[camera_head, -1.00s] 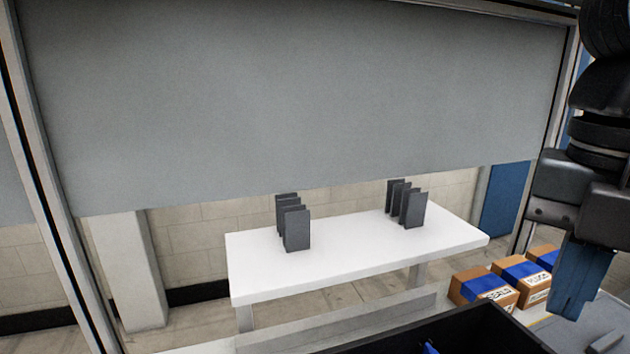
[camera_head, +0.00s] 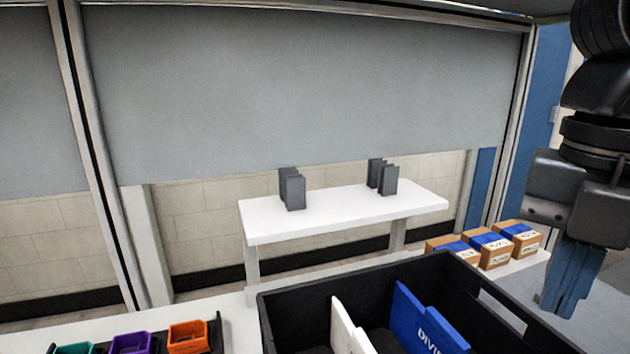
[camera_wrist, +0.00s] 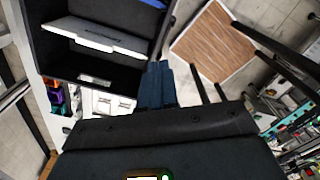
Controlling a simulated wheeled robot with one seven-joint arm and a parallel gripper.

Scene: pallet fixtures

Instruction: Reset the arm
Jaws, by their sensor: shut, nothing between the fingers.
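My gripper (camera_head: 556,308) hangs pointing down at the right edge of the head view, at the end of my dark arm. Its two blue fingers are closed together with nothing between them. In the wrist view the gripper (camera_wrist: 154,68) also shows shut and empty, with the black crate (camera_wrist: 108,83) beyond it to the upper left. In the head view the black crate (camera_head: 482,268) is to the left of the gripper, and I see no contact between them.
The crate holds blue dividers (camera_head: 408,318) and a white one (camera_head: 340,325). Boxes with blue tape (camera_head: 487,250) stand behind it. Coloured bins (camera_head: 188,335) are at the lower left. A white table (camera_head: 330,212) carrying dark upright plates stands beyond. A wooden top (camera_wrist: 213,45) shows in the wrist view.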

